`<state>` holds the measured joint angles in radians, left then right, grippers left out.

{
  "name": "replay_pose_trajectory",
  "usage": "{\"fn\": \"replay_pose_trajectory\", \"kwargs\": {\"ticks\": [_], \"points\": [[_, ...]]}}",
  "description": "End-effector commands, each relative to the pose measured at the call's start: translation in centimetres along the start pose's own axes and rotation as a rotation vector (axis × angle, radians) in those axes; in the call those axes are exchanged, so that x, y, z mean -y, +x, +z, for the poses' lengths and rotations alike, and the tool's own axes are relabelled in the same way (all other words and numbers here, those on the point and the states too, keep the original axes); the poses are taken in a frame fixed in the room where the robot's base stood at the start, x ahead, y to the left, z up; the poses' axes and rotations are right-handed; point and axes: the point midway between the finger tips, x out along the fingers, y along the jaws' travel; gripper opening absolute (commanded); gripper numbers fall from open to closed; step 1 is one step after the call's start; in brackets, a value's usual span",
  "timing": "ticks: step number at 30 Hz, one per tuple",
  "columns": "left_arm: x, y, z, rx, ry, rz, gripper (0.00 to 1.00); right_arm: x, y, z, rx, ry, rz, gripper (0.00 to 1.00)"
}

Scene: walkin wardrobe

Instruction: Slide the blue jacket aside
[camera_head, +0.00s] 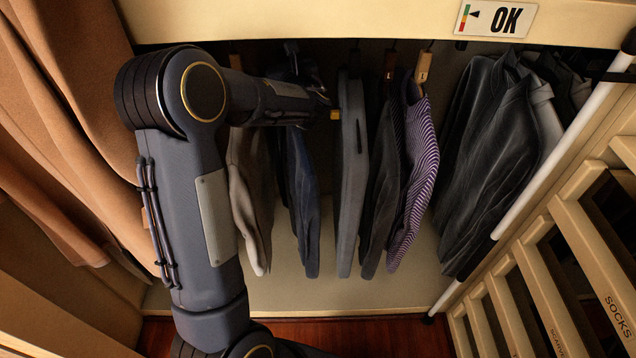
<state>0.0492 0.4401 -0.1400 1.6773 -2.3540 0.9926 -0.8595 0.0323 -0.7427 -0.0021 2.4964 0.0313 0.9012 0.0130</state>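A navy blue jacket (303,190) hangs in the middle-left of the row, with a gap on its right. My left arm comes in from the left, and its forearm crosses in front of the jacket's upper part and hides it. My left gripper (327,102) is at the forearm's far end, between the blue jacket and a grey flat garment (353,180). Its tip shows yellow close to the grey garment's left edge; I cannot tell whether they touch. Its fingers are too small and dark to read. My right gripper is not in view.
A beige garment (250,195) hangs left of the blue jacket. A dark garment (381,200) and a purple striped shirt (418,165) hang right of the grey one. Dark jackets (490,150) hang farther right. Brown coats (75,110) are at left, slatted shelves (580,230) at right.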

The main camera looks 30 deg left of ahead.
Motion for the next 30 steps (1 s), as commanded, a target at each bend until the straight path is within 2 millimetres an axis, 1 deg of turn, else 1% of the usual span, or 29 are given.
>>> {"fn": "replay_pose_trajectory", "kwargs": {"ticks": [1, 5, 6, 11, 13, 15, 17, 25, 30], "points": [[-0.1, 0.0, 0.1, 0.002, -0.002, 0.003, 0.30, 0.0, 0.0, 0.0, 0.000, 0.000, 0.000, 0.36], [-0.1, 0.0, 0.1, 0.001, -0.001, 0.002, 0.47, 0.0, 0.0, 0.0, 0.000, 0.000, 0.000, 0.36], [-0.1, 0.0, 0.1, 0.001, -0.001, 0.001, 0.49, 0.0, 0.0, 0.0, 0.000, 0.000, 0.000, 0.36], [0.0, 0.0, 0.0, 0.000, -0.001, 0.001, 0.49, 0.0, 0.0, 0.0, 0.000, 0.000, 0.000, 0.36], [0.0, -0.1, -0.3, -0.006, 0.002, -0.001, 0.49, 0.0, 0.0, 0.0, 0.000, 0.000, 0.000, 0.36], [0.0, -0.4, -0.3, -0.006, 0.002, -0.001, 0.49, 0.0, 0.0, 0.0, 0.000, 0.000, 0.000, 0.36], [0.1, -1.0, -0.2, -0.005, 0.000, -0.002, 0.49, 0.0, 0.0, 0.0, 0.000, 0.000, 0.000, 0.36], [0.1, -5.5, 0.0, -0.001, -0.001, -0.003, 0.49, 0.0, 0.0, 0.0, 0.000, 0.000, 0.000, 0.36], [0.0, -7.4, 0.0, 0.000, -0.002, -0.001, 0.49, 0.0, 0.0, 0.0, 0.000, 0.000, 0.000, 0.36]]}}
